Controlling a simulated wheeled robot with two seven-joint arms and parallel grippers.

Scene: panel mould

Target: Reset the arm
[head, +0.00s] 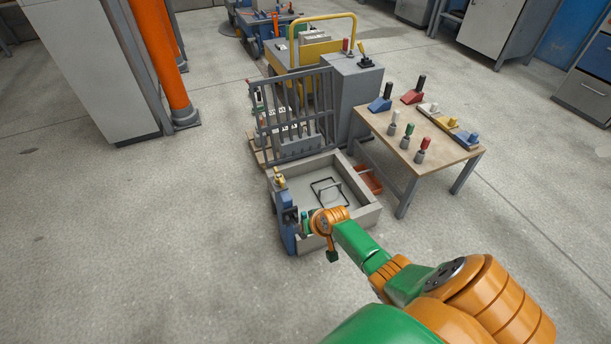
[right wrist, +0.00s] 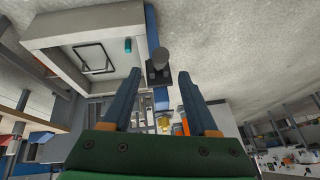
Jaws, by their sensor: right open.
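My right arm (head: 355,240), green and orange, reaches in from the bottom right of the head view. Its wrist is over the near left corner of the grey panel mould (head: 368,218). In the right wrist view my right gripper (right wrist: 158,78) is open, its two dark blue fingers apart with nothing held. A dark grey round knob (right wrist: 160,57) shows just beyond the fingertips, on a blue post by the mould's corner. The mould (right wrist: 70,28) fills the upper left there, with a black wire frame (right wrist: 92,57) and a small teal cylinder (right wrist: 127,45). My left gripper is not in view.
A blue post (head: 288,228) stands at the mould's left side. A grey barred rack (head: 297,110) stands behind it. A wooden table (head: 385,133) with several coloured-handled tools is at the right, an orange-red bin (head: 369,181) beside the mould. The floor at left is clear.

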